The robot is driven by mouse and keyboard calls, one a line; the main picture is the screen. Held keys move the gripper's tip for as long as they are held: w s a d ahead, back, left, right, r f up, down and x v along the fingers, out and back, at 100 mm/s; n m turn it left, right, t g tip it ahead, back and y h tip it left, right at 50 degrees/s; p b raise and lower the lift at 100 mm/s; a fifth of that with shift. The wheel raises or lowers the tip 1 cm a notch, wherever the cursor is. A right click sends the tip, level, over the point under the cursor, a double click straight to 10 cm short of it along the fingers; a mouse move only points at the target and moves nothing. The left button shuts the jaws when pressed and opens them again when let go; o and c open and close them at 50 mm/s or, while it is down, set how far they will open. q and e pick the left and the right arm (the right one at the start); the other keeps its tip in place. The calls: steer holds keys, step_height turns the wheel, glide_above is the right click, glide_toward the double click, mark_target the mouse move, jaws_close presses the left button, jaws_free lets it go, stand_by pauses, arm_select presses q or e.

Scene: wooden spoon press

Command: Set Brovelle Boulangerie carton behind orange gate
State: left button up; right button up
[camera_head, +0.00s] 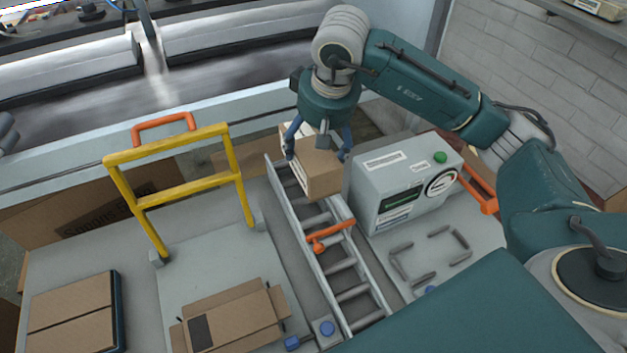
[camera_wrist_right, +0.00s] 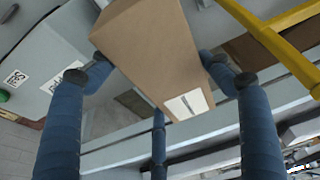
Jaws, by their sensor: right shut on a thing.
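A brown carton (camera_head: 324,174) with pale labels is in my right gripper (camera_head: 317,154). The fingers press on its two sides, and it also shows between them in the wrist view (camera_wrist_right: 150,50). Its brand text is not readable. The carton is over the far part of the roller lane (camera_head: 350,292), beyond the orange gate (camera_head: 332,236). I cannot tell whether its underside touches the rollers. The orange gate is a bar reaching across the lane, nearer to me than the carton. My left gripper is not in view.
A grey machine (camera_head: 402,190) with a green button stands close right of the lane. A yellow frame (camera_head: 185,187) rises on the left. An open flat carton (camera_head: 232,315) and a closed box (camera_head: 70,312) lie at front left.

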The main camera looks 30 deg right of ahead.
step_height(320, 180, down, 8)
steer(key=shift+w+f+p, duration=0.15)
steer(key=shift+p, duration=0.6)
step_height(320, 180, down, 4)
steer(key=shift+p, duration=0.45)
steer(key=shift+f, duration=0.1)
